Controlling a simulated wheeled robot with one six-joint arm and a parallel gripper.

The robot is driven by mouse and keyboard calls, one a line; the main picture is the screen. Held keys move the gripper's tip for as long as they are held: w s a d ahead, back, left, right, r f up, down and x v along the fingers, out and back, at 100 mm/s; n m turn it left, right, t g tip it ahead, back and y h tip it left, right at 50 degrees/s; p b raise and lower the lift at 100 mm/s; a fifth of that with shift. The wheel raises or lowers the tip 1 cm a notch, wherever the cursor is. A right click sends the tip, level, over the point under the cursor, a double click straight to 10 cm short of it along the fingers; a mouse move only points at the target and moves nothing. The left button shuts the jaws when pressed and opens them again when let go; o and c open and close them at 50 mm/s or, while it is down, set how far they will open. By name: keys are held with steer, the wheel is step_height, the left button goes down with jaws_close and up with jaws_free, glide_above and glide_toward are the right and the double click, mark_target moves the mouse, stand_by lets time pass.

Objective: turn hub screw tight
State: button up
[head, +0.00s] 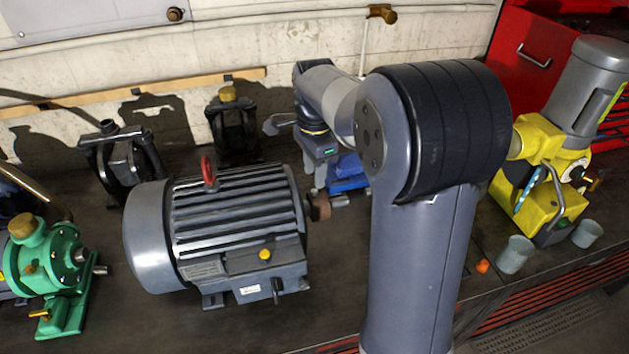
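A large grey ribbed motor (235,225) with a red lifting eye on top lies on the dark bench. A brown, rusty-looking hub (320,207) sits at its right end. I cannot make out a screw on the hub at this size. My gripper (322,158) is at the end of my arm, behind and above the hub in the picture. Its fingers are too small and too mixed with the blue object behind to tell open from shut. I see nothing clearly held in it. My large arm link hides the bench just right of the hub.
A blue object (347,175) stands close behind the hub. Two dark pullers (122,160) (235,122) stand at the back. A green pump (50,265) is at left, a yellow machine (545,180) at right. Two grey cups (515,254) (587,233) stand near the front edge.

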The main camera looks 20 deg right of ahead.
mark_target(315, 191)
step_height(315, 191, up, 7)
steer(key=shift+b, duration=0.3)
step_height(315, 191, down, 11)
steer(key=shift+r+p, duration=0.1)
steer(key=shift+p, duration=0.55)
stand_by(0.3)
